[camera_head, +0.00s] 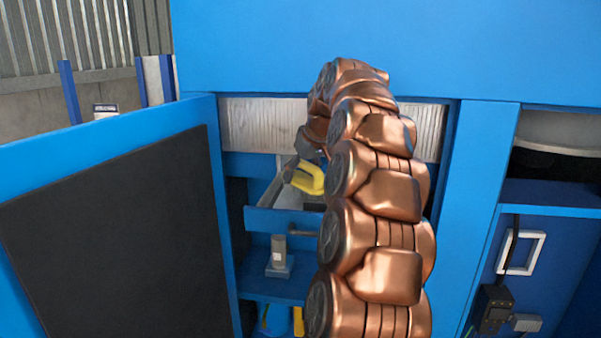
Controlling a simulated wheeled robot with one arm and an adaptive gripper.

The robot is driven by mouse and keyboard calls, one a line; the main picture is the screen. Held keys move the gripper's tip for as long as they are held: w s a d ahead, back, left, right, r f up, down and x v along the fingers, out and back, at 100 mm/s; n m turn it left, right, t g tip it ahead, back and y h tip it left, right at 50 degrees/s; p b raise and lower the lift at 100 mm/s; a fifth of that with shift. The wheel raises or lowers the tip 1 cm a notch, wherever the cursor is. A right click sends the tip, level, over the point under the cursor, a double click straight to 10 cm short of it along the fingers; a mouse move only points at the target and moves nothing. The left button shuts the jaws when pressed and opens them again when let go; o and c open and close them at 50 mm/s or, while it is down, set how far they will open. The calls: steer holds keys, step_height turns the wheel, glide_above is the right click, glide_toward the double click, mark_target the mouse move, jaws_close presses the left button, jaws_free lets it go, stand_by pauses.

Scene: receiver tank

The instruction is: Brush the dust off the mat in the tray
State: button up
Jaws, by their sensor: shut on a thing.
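My gripper (305,148) is inside the blue cabinet, mostly hidden behind my copper-coloured arm. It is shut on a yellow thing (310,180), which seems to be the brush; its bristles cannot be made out. The yellow thing is over the tray (264,221), a pulled-out, blue-fronted drawer with a pale grey inside. A small part of the pale mat (288,199) seems to show in it. Dust on it cannot be made out, and my arm covers the tray's right part. I cannot tell whether the brush touches the mat.
An open blue door with a black panel (115,230) stands at the left. Below the tray, a small grey cylinder on a base (278,255) stands on a shelf. A blue post (475,200) bounds the opening at the right. Several coloured things lie lower down.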

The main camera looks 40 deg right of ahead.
steer(key=shift+f+b, duration=0.6)
steer(key=shift+f, duration=0.35)
stand_by(0.3)
steer(key=shift+s, duration=0.1)
steer(key=shift+s+d+b, duration=0.2)
steer(key=shift+s+d, duration=0.35)
steer(key=shift+s, duration=0.15)
steer(key=shift+s+d+b, duration=0.2)
steer(key=shift+s+d, duration=0.3)
steer(key=shift+s, duration=0.2)
steer(key=shift+s+d+f+b, duration=0.15)
steer(key=shift+s+d, duration=0.2)
steer(key=shift+s, duration=0.2)
steer(key=shift+s+d+b, duration=0.1)
steer(key=shift+s+d, duration=0.3)
steer(key=shift+s, duration=0.2)
steer(key=shift+s+d+f+b, duration=0.15)
steer(key=shift+s+d, duration=0.2)
steer(key=shift+s, duration=0.2)
steer(key=shift+s+d+r, duration=0.15)
steer(key=shift+s+d, duration=0.65)
steer(key=shift+s, duration=0.3)
steer(key=shift+s+d+r, duration=0.1)
steer(key=shift+s+d, duration=0.65)
steer(key=shift+s, duration=0.3)
steer(key=shift+s+d, duration=0.45)
steer(key=shift+s, duration=0.1)
steer(key=c, duration=0.5)
steer(key=shift+r, duration=0.2)
